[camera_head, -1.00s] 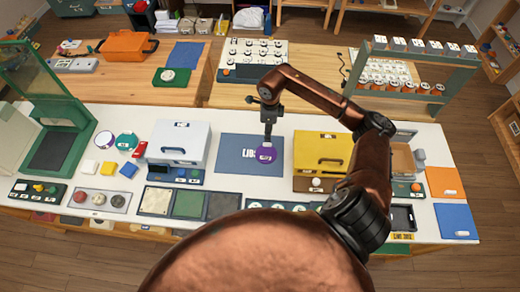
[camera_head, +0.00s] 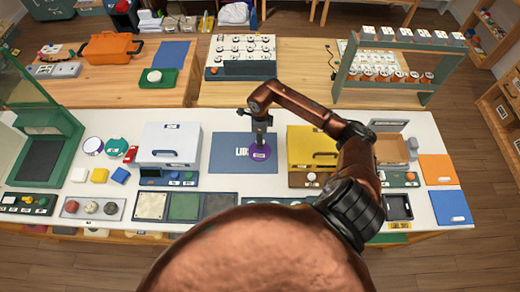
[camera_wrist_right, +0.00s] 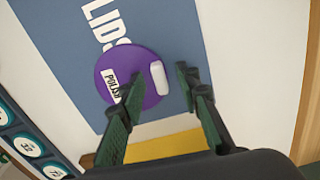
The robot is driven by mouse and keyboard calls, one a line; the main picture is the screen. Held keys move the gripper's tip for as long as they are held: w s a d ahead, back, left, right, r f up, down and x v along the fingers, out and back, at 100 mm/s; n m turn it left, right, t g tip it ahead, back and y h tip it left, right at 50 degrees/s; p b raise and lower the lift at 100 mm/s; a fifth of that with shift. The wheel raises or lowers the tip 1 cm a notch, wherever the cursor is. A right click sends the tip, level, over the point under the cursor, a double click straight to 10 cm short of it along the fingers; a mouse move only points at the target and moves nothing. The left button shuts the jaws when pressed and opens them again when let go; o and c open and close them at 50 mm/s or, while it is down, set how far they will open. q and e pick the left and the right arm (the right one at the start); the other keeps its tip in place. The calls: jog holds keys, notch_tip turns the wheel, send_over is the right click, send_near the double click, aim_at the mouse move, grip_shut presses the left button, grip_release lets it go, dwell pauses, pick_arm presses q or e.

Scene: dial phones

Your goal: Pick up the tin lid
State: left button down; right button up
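The tin lid is a purple disc (camera_head: 260,153) with a "POLISH" label and a raised white handle. It lies on the right part of the blue "LIDS" mat (camera_head: 229,165). In the right wrist view the lid (camera_wrist_right: 118,62) fills the middle. My right gripper (camera_head: 261,144) is just above it, pointing down. In the wrist view its two fingers (camera_wrist_right: 160,78) are apart, with the white handle between their tips. I cannot tell whether a finger touches the handle. My left gripper is not in view.
A white box (camera_head: 170,142) stands left of the mat and a yellow box (camera_head: 301,147) close on its right. Tile trays (camera_head: 185,206) line the front edge.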

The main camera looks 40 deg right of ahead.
grip_shut()
jog(key=shift+r, duration=0.15)
dwell(0.5)
